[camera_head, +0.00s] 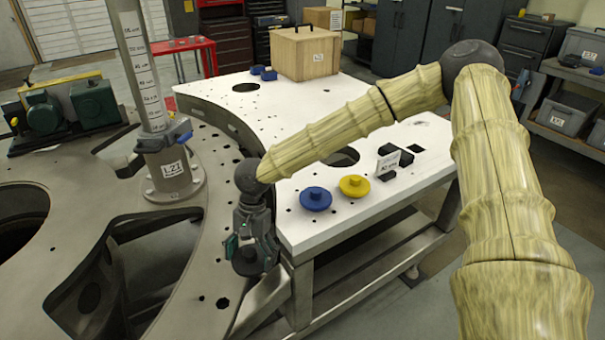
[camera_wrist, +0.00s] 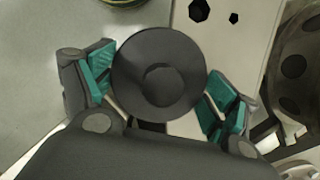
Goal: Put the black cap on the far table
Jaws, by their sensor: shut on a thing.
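The black cap (camera_wrist: 158,75) is a round dark disc with a raised round knob in its middle. In the wrist view it sits between the two teal-padded fingers of my gripper (camera_wrist: 160,88), which is shut on it. In the head view my gripper (camera_head: 250,255) hangs at the front left corner of the white-topped table (camera_head: 270,120), near the edge of the grey turret plate (camera_head: 190,240). The cap is hard to make out there against the dark fingers. A red table (camera_head: 183,44) stands farther back. I cannot tell which table is the far one.
A labelled post (camera_head: 145,80) rises from the turret plate. The table's middle has bare room around its holes.

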